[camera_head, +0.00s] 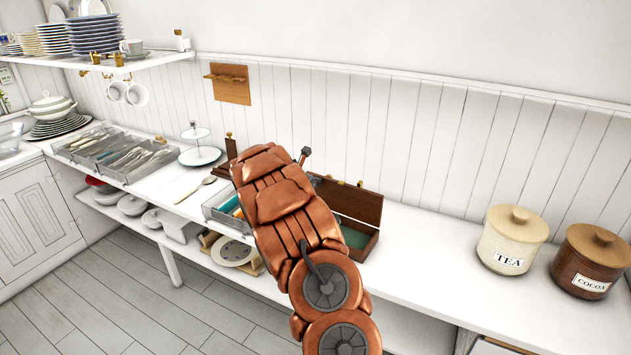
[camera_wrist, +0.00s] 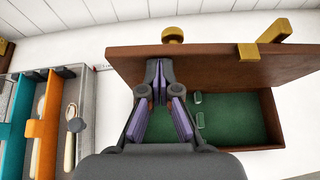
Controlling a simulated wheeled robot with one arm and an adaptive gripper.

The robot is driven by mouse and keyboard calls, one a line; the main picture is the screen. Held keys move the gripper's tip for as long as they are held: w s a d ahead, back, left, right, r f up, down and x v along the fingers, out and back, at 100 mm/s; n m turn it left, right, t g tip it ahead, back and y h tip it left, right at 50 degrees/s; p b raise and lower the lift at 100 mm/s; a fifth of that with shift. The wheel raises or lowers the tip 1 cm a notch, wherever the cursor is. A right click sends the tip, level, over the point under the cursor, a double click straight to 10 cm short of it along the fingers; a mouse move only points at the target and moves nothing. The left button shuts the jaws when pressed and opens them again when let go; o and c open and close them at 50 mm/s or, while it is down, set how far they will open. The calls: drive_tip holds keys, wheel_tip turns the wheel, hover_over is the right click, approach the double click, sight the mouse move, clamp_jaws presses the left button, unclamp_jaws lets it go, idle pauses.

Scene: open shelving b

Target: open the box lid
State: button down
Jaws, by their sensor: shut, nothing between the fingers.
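The brown wooden box (camera_wrist: 268,125) is open in the wrist view, its lid (camera_wrist: 220,68) raised and its green-lined inside (camera_wrist: 235,118) showing. A round brass knob (camera_wrist: 173,35) and a brass catch (camera_wrist: 264,37) are at the lid's edge. My gripper (camera_wrist: 159,72) is shut and empty, with purple-padded fingers. It is over the left part of the box, its tips overlapping the lid in the picture; I cannot tell if they touch. In the head view the box (camera_head: 372,243) and raised lid (camera_head: 350,203) show right of my arm, which hides the box's left part and my fingers.
A cutlery tray (camera_wrist: 38,125) with teal and orange dividers stands left of the box. A tea jar (camera_head: 512,240) and a cocoa jar (camera_head: 590,262) stand to the right. The white counter (camera_head: 430,240) is clear between box and jars. A panelled wall (camera_head: 400,130) is behind.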

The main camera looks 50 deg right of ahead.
drive_tip(key=shift+w+d+r, duration=0.1)
drive_tip(key=shift+d+r, duration=0.25)
drive_tip(key=shift+d, duration=0.45)
drive_tip(key=shift+p, duration=0.3)
drive_tip(key=a+r+p, duration=0.4)
drive_tip(key=a+r, duration=0.2)
drive_tip(key=r, duration=0.1)
drive_tip(key=shift+s+a+r, duration=0.15)
drive_tip(key=shift+s+r, duration=0.2)
drive_tip(key=shift+s, duration=0.05)
